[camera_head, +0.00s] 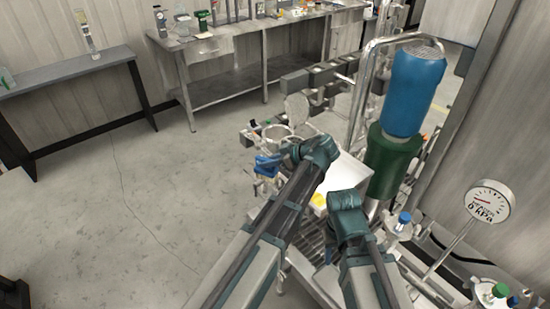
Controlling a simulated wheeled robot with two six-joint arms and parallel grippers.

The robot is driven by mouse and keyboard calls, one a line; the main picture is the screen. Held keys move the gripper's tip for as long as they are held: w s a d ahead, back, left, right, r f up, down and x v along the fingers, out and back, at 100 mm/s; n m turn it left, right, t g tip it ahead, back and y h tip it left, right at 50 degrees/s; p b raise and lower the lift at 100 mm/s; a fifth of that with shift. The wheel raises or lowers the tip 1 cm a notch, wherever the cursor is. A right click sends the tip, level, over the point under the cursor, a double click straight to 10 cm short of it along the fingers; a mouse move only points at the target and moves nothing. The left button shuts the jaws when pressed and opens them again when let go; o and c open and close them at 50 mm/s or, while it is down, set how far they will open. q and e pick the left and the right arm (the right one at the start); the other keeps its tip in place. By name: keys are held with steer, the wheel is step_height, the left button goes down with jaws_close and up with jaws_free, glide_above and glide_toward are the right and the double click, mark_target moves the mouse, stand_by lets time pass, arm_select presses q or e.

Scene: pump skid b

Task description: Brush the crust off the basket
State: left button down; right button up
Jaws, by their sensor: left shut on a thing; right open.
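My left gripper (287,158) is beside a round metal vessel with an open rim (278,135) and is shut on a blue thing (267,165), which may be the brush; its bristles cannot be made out. The basket cannot be told apart for certain; it may be at this rim, partly hidden by my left arm. No crust can be made out at this size. My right gripper (338,202) is lower and to the right, near a white tray (352,178); its fingers are mostly hidden, and I see nothing held in it.
A yellow thing (318,201) lies by the tray. A metal workbench (225,45) and a side table (65,76) are at the back.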

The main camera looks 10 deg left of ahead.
mark_target(258, 170)
arm_select(q)
steer(key=a+f+n+g+h, duration=0.1)
steer(key=a+f, duration=0.1)
steer(key=s+a+f+n+g+h+p, duration=0.1)
steer(key=h, duration=0.1)
steer(key=shift+a+f+n+g, duration=0.3)
steer(key=shift+a+f+g, duration=0.1)
steer(key=a+n+t+h, duration=0.1)
steer(key=n+h, duration=0.2)
steer(key=a+r+n+t+h+p, duration=0.1)
steer(key=a+n+t+h, duration=0.1)
steer(key=n+h, duration=0.2)
steer(key=a+n+t+h+p, duration=0.1)
steer(key=a+n+h, duration=0.1)
steer(key=n+h, duration=0.2)
steer(key=shift+s+a+r+t, duration=0.15)
steer(key=shift+s+a+t, duration=0.05)
steer(key=shift+s+t, duration=0.15)
steer(key=shift+w+d, duration=0.9)
steer(key=shift+w, duration=0.3)
steer(key=shift+w+d, duration=0.9)
steer(key=shift+w, duration=0.25)
steer(key=shift+w+d, duration=0.85)
steer(key=shift+w, duration=0.25)
steer(key=shift+s+d, duration=0.1)
